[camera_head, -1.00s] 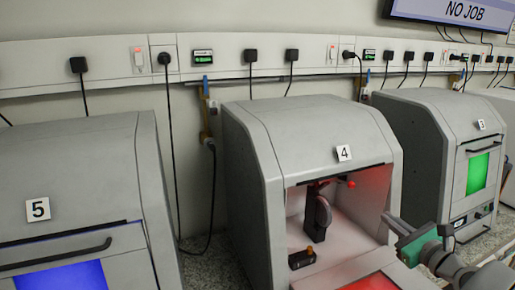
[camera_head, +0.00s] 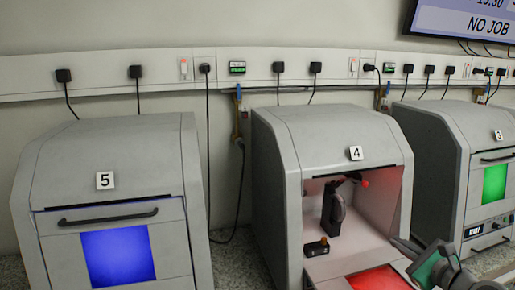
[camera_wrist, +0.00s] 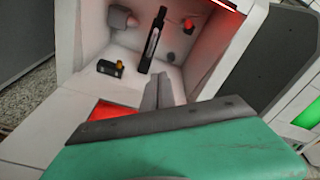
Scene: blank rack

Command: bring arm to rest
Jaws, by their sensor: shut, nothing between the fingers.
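My gripper (camera_head: 405,246) is at the lower right of the head view, at the front right edge of the open machine 4 (camera_head: 283,140). Its fingers are together and hold nothing. The green part of my arm's end shows behind them. In the wrist view my gripper (camera_wrist: 158,92) points at the open chamber of machine 4 (camera_wrist: 85,60). I cannot tell from the frames how far the fingertips are from the machine's edge.
Inside machine 4 stand a dark upright device (camera_head: 334,208) and a small black box with an orange knob (camera_head: 317,247). Machine 5 (camera_head: 105,160), shut with a blue window, is on the left. Machine 3 (camera_head: 490,145), shut with a green window, is on the right.

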